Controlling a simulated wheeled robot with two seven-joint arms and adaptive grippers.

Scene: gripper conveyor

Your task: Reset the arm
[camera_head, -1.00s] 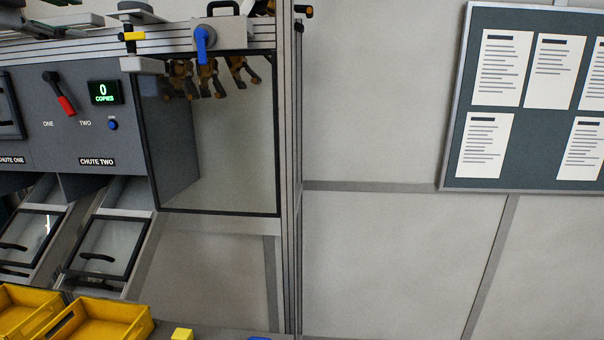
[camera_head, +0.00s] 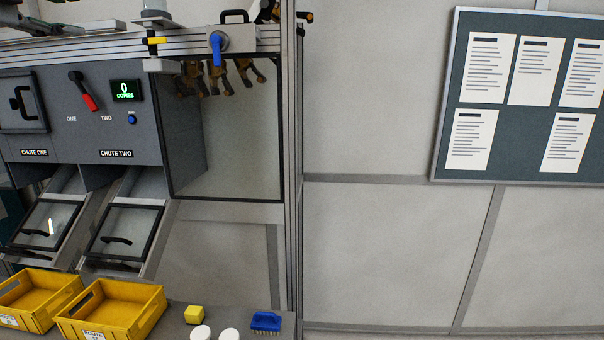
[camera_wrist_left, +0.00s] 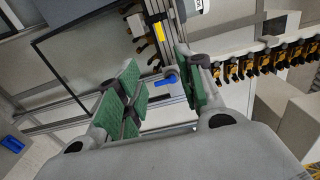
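My left gripper (camera_wrist_left: 160,98) shows in the left wrist view with its two green-padded fingers apart and nothing between them. Beyond the fingers are the machine's blue handle and a yellow block on the rail. My right gripper is in no frame.
Orange-brown grippers hang in a row (camera_wrist_left: 275,60).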

